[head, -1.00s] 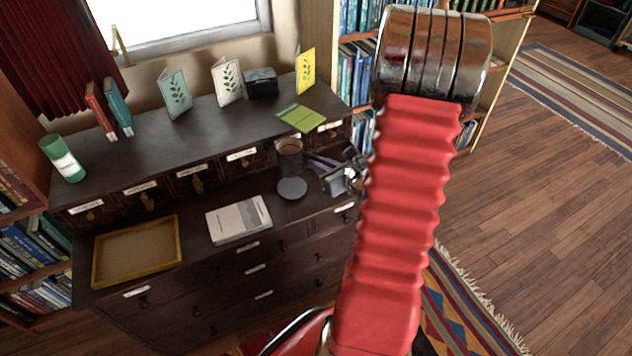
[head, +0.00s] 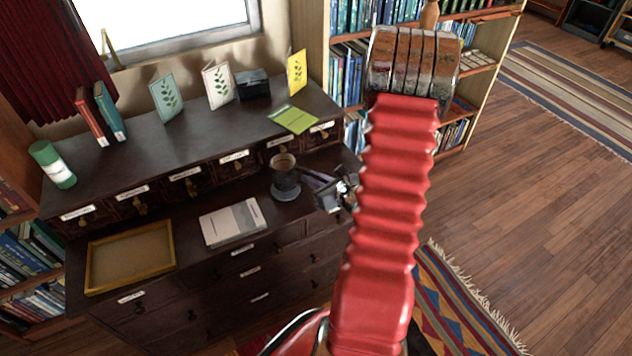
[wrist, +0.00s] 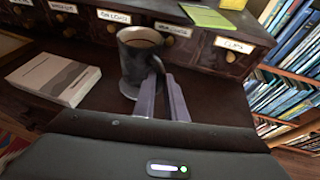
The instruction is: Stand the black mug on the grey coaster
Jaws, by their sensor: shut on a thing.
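The black mug (head: 285,176) is upright, directly over the grey coaster (head: 286,195), whose near edge shows below it. In the wrist view the mug (wrist: 138,62) also covers most of the coaster (wrist: 128,90). I cannot tell whether the mug's base touches the coaster or hangs just above it. My gripper (head: 305,180) reaches in from the right. Its two grey fingers (wrist: 161,82) are shut on the mug at its near right side, where the handle is mostly hidden by them.
A grey-and-white book (head: 233,222) lies left of the coaster, and a wooden tray (head: 171,245) farther left. Small labelled drawers (head: 185,187) rise close behind the mug. A green card (head: 293,119) lies on the upper shelf. Desk between book and coaster is clear.

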